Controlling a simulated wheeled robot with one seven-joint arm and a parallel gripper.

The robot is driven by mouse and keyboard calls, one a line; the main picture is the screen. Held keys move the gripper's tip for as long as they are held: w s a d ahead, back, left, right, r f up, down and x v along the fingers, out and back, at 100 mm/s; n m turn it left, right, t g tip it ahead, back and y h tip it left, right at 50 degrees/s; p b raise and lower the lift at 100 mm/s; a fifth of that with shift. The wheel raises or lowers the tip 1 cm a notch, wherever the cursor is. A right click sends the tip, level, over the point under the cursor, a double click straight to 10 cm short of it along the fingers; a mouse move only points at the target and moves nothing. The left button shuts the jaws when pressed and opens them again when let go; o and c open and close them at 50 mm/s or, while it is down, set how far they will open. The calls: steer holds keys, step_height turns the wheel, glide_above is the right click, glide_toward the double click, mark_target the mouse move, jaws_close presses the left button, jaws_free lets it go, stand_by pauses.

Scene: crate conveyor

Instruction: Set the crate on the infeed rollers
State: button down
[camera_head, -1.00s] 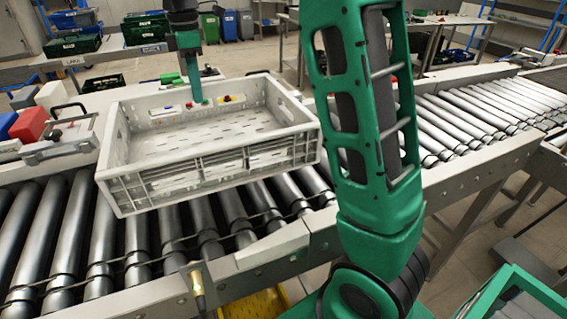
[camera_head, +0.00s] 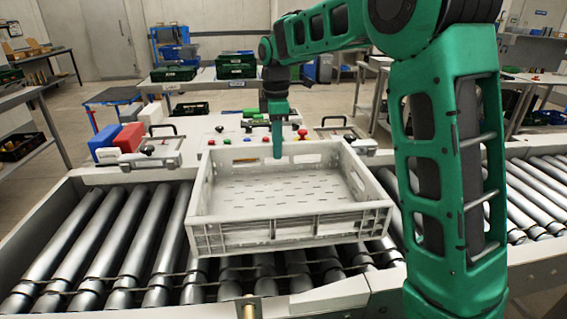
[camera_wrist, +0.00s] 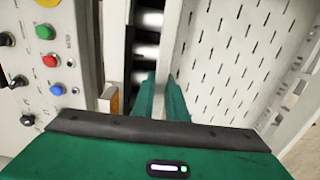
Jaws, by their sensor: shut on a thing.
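The crate (camera_head: 290,232) is pale grey, empty and roughly level, with slotted walls and a perforated floor; its floor also shows in the wrist view (camera_wrist: 238,60). It is over the right part of the infeed rollers (camera_head: 120,250), its near wall facing me. I cannot tell whether its underside touches them. My gripper (camera_head: 277,150) is shut on the middle of the crate's far wall, pointing down. In the wrist view my gripper's fingers (camera_wrist: 160,95) straddle that wall. My arm hides part of the view right of the crate.
A control panel with coloured buttons (camera_wrist: 50,61) lies close behind the crate. Red (camera_head: 130,137) and blue boxes stand on the ledge behind the rollers. More rollers (camera_head: 540,190) continue on the right. The rollers left of the crate are bare. Green crates (camera_head: 236,66) sit on a back table.

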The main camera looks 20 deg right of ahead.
mark_target(277, 173)
steer(key=shift+f, duration=2.25)
steer(key=c, duration=1.8)
jaws_free()
steer(key=shift+o, duration=0.2)
step_height(277, 173, up, 12)
steer(key=shift+r, duration=0.1)
